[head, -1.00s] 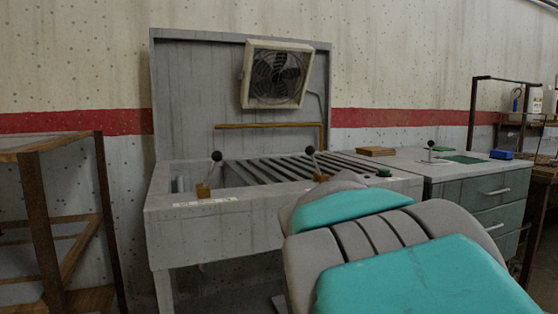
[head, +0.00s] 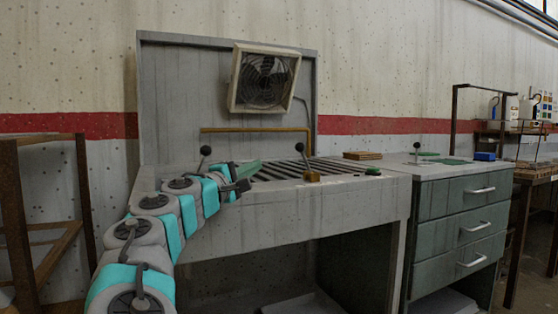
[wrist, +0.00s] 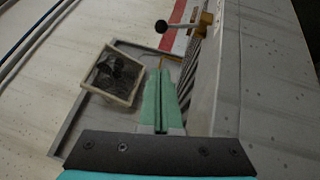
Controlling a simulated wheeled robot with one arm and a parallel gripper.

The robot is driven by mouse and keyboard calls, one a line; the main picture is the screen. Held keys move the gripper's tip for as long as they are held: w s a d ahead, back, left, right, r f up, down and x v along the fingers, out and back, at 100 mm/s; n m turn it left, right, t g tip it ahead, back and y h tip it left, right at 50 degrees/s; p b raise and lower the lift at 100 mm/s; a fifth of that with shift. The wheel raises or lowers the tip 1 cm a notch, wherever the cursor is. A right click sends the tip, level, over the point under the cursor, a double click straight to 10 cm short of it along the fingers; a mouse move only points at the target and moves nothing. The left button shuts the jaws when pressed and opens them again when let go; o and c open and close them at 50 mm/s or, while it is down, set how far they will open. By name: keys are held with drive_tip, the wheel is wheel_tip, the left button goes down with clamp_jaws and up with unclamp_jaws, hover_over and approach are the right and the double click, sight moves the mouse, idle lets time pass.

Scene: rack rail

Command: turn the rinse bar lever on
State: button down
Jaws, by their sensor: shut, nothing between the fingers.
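Two levers with black ball knobs stand on the grey wash table (head: 290,215); I cannot tell which is the rinse bar lever. The right lever (head: 301,148) leans left from a brass base (head: 312,176) at the front edge. The left lever (head: 205,151) shows its knob, and my arm hides its base. My gripper (head: 256,166) is between them, shut and empty, its green fingers pointing right, apart from the right lever's knob. In the wrist view my shut fingers (wrist: 161,95) point at a black-knobbed lever (wrist: 162,26) with a brass base, beyond the tips.
A fan (head: 264,78) hangs on the back panel above a brass pipe (head: 256,129). A drawer cabinet (head: 463,215) on the right carries another black-knobbed lever (head: 417,147) and a blue box (head: 485,156). A rusty frame (head: 12,220) stands at the left.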

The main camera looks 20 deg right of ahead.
sight(305, 160)
drive_tip(key=shift+w+a, duration=0.15)
drive_tip(key=shift+w, duration=0.2)
drive_tip(key=x, duration=1)
drive_tip(key=shift+s, duration=0.1)
drive_tip(key=d, duration=0.3)
drive_tip(key=shift+s+r, duration=0.3)
drive_tip(key=shift+r, duration=0.1)
drive_tip(key=shift+d, duration=0.35)
drive_tip(key=shift+r+p, duration=0.25)
drive_tip(key=shift+p, duration=0.05)
